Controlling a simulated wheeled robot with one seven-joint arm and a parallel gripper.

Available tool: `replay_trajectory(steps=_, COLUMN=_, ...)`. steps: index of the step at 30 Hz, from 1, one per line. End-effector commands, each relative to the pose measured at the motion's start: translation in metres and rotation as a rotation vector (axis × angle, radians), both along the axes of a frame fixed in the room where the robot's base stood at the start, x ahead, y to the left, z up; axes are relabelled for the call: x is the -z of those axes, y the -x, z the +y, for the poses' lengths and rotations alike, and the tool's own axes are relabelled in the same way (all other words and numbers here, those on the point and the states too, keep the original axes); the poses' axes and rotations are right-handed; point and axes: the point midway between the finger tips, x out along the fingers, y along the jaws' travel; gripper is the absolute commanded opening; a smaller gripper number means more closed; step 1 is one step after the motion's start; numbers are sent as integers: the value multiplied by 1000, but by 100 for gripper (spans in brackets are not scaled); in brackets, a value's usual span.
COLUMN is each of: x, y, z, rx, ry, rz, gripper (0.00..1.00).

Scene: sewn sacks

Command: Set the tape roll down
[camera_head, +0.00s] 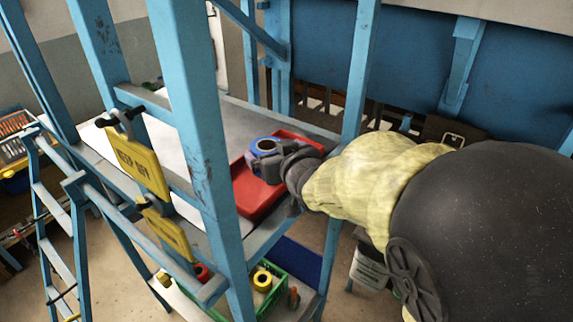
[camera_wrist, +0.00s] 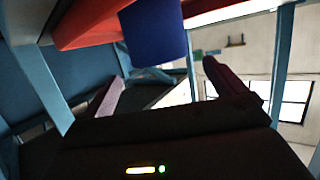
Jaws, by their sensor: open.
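The tape roll (camera_head: 264,146), blue with a pale inner ring, is at the left end of my gripper (camera_head: 280,161) in the head view, over a red tray (camera_head: 246,197). Its blue side also shows in the wrist view (camera_wrist: 155,30), beyond the gap between my spread fingers (camera_wrist: 162,72). My gripper is open, with the roll in front of the fingertips and a visible gap around it. The red tray shows in the wrist view (camera_wrist: 90,22) beside the roll. The roll's underside and its contact with the tray are hidden in the head view.
The tray lies on a grey shelf (camera_head: 236,118) in a blue frame, whose upright (camera_head: 204,150) stands in front at the left. Yellow signs (camera_head: 140,168) hang on the frame. A green crate (camera_head: 272,287) with several rolls is on the lower shelf. A blue ladder (camera_head: 55,225) stands left.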

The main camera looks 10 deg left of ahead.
Motion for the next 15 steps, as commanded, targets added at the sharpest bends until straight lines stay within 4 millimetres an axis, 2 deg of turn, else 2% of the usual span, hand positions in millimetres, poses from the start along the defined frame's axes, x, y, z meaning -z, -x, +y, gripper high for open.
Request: replay_trajectory(steps=15, x=-17, y=43, z=-31, rx=0, ry=-4, rz=0, gripper=96)
